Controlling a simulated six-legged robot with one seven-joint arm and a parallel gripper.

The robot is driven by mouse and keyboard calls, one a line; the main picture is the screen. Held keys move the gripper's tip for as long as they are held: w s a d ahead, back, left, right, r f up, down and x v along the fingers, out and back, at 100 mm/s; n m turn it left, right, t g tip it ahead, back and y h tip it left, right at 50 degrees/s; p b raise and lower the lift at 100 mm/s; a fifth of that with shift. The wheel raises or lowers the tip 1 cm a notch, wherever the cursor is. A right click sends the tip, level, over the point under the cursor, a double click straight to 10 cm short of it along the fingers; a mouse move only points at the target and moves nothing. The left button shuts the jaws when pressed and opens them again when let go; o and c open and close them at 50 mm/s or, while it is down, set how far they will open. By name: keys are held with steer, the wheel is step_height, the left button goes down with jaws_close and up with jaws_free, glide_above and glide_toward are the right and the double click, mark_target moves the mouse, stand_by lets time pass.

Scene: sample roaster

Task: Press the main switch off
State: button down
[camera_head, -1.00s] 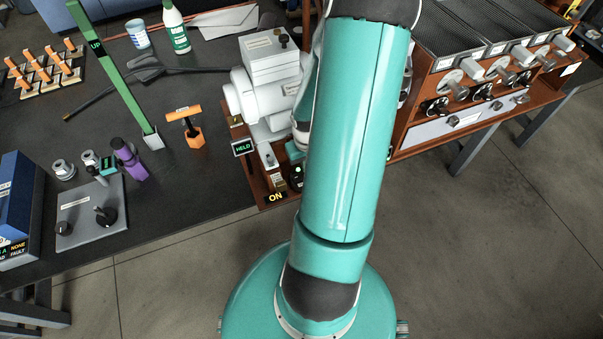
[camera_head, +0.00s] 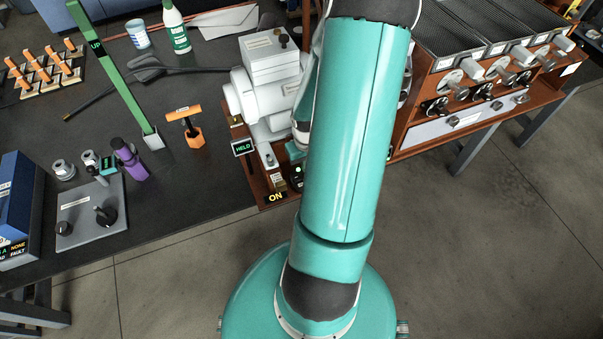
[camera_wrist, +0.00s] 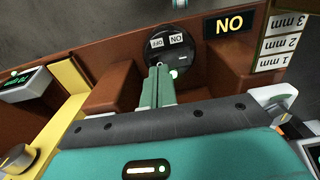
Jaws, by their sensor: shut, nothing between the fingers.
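The main switch is a black round rocker (camera_wrist: 174,44) with white OFF and ON labels, upside down in the wrist view. In the head view the black switch (camera_head: 297,177) shows beside my arm with a small green light. The lit ON sign (camera_wrist: 230,22) stands beside it; it also shows in the head view (camera_head: 275,197). In the head view my arm hides most of the gripper.
A brown housing (camera_wrist: 112,92) surrounds the switch, with walls close to my fingers. Labels marked in mm (camera_wrist: 277,44) stand on the right. A HELD display (camera_head: 243,147) and a white machine (camera_head: 270,80) are close by. Open floor lies in front.

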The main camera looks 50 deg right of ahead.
steer(key=shift+f, duration=0.55)
stand_by(0.4)
steer(key=shift+r, duration=0.15)
step_height(320, 180, up, 7)
stand_by(0.7)
stand_by(0.5)
steer(key=w+a+r+n+t+h, duration=0.15)
steer(key=w+a+r, duration=0.25)
steer(key=a+r, duration=0.4)
steer(key=w+a+r+n+t+h, duration=0.1)
steer(key=w+a+r+n, duration=0.15)
steer(key=a+r, duration=0.6)
steer(key=s+a+r+n+t+y, duration=0.1)
steer(key=s+a+r, duration=0.1)
steer(key=a+r, duration=0.4)
steer(key=s+a+r+n+t+y, duration=0.1)
steer(key=s+a+r+t, duration=0.1)
steer(key=a+r, duration=0.4)
steer(key=shift+s+a+r, duration=0.25)
steer(key=shift+a, duration=0.7)
